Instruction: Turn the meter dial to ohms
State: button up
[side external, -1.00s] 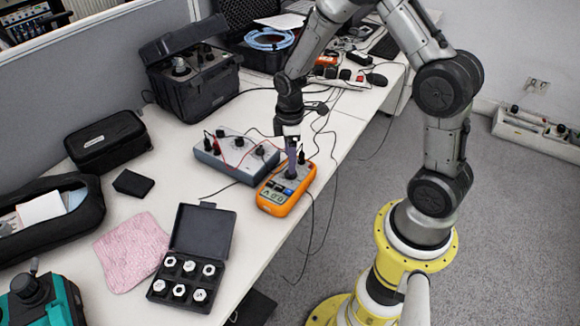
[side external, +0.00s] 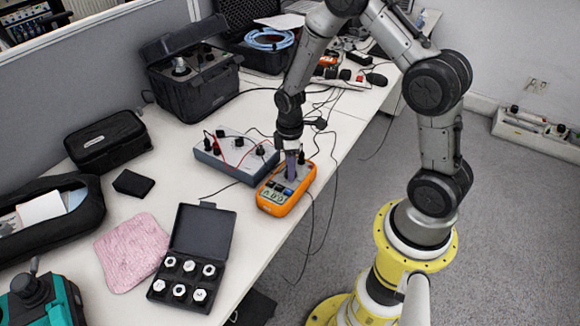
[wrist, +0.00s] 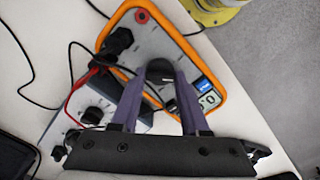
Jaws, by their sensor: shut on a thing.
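The orange-rimmed meter (side external: 273,209) lies face up near the front edge of the table. Its small display (side external: 271,195) faces the near end; the digits are too small to read surely. My gripper (side external: 291,176) points down onto the middle of the meter. In the wrist view its two purple fingers (wrist: 166,76) are shut on the dark dial (wrist: 160,68), one on each side. The fingers cover part of the dial, so its pointer and markings cannot be read. The meter's rim (wrist: 203,50) and display (wrist: 208,101) also show there.
A grey box with knobs and red and black leads (side external: 232,158) stands just left of the meter. Loose cables run beside the meter and over the table edge. An open case of hex pieces (side external: 203,232) and a pink cloth (side external: 131,252) lie nearer the camera.

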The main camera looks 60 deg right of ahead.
grip_shut()
jog(key=m, duration=0.4)
jog(key=shift+m, duration=1.8)
jog(key=o, duration=1)
grip_release()
jog(key=shift+c, duration=0.2)
